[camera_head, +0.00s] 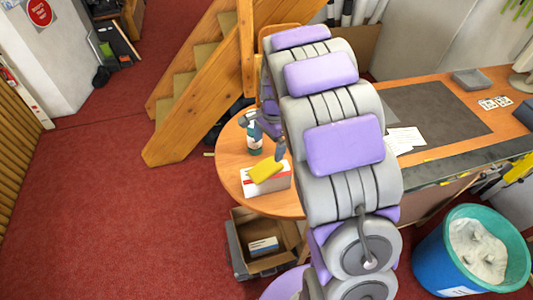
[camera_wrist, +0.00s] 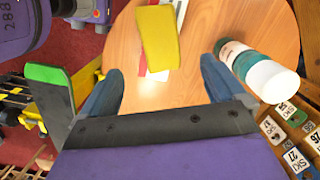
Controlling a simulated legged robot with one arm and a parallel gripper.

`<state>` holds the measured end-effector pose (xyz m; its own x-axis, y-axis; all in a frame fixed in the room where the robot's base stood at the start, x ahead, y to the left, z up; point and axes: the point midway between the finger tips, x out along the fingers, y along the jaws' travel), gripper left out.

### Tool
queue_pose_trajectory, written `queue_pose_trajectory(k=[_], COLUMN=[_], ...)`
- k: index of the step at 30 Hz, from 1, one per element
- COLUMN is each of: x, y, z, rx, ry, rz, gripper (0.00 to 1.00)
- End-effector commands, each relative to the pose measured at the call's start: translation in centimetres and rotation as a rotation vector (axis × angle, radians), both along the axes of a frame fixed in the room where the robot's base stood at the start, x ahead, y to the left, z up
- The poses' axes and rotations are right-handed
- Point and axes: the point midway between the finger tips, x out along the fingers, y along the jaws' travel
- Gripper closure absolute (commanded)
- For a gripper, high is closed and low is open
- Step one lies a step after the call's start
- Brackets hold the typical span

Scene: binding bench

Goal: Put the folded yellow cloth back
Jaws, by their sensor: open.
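The folded yellow cloth (camera_head: 266,170) lies on top of a white and red box (camera_head: 268,186) on the round wooden table (camera_head: 228,172). In the wrist view the yellow cloth (camera_wrist: 159,37) is ahead of my gripper, near the top of the picture, with the box (camera_wrist: 181,12) partly hidden under it. My gripper (camera_wrist: 162,75) is open, and nothing shows between its two blue-grey fingers. In the head view my gripper (camera_head: 271,138) is above the table, close to the cloth and partly hidden by my arm.
A bottle with a white cap (camera_head: 254,137) stands beside the cloth on the table; the bottle (camera_wrist: 250,68) is right of my fingers in the wrist view. An open cardboard box (camera_head: 254,228) is on the floor below. A wooden staircase (camera_head: 198,75) stands behind.

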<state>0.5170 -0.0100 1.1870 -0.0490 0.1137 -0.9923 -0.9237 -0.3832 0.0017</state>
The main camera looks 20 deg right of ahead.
Motion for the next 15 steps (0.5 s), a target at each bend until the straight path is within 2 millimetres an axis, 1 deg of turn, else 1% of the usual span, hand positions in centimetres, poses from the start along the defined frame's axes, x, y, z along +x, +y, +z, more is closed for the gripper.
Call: queue_pose_trajectory(k=[1,3,8,10,13,14,15], x=[0.1,0.1,0.0,-0.3,-1.8,-2.5,-3.7], y=[-0.1,-0.2,-0.2,-0.2,-0.1,-0.1,-0.1], z=[0.5,1.0,1.4,1.7,2.9,3.5,4.2], rx=[-0.001,-0.002,-0.001,-0.003,-0.008,-0.010,-0.013], ry=[-0.003,-0.002,0.000,-0.001,-0.002,-0.005,-0.005], rz=[0.000,-0.001,0.001,0.012,0.060,0.083,0.117], gripper=[0.03,0.03,0.03,0.03,0.03,0.03,0.03])
